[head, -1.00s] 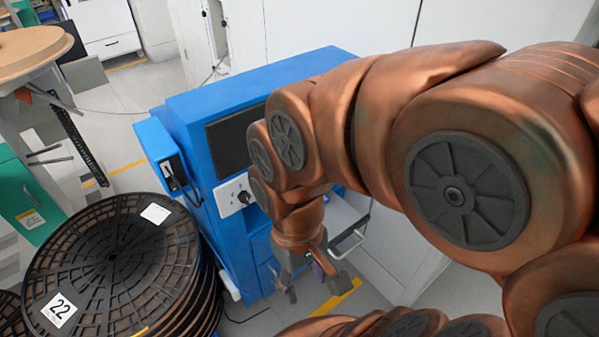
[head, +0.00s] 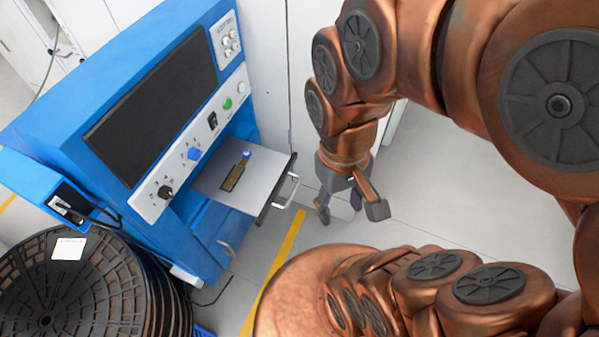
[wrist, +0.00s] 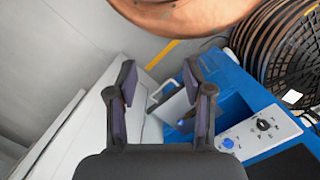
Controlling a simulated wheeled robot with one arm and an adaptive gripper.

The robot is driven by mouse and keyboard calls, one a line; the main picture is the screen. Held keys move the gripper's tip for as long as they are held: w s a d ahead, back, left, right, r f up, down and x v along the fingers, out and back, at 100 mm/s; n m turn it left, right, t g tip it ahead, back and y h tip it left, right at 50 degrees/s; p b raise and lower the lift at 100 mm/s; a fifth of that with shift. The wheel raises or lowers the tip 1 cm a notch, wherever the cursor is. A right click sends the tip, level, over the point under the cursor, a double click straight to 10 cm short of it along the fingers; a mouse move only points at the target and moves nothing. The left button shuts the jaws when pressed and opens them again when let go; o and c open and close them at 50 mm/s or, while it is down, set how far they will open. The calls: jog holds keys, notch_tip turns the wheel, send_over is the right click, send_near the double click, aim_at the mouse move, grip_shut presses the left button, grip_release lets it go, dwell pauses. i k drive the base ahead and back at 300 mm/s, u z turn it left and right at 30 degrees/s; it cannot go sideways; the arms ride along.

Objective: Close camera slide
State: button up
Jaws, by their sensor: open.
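The camera slide (head: 262,172) is a flat grey tray standing out of the blue rewind station (head: 40,125), below its knob panel. Its dark front plate carries a light bar handle (head: 287,190). A small dark and brass part with a blue top (head: 236,172) lies on it. My gripper (head: 350,207) hangs to the right of the handle, open, empty and apart from it. In the wrist view the slide (wrist: 176,108) and its handle (wrist: 159,92) show between and beyond the open fingers (wrist: 160,78), partly hidden by the right finger.
A stack of black reels (head: 95,290) stands at the left, close to the station. White cabinets (head: 310,80) stand behind. A yellow floor line (head: 285,250) runs below the slide. The floor right of my gripper is clear.

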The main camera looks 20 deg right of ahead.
aim_at(253, 192)
jog(key=z, duration=1.05)
jog(key=k, duration=0.95)
jog(key=u, duration=1.45)
jog(key=i, duration=0.5)
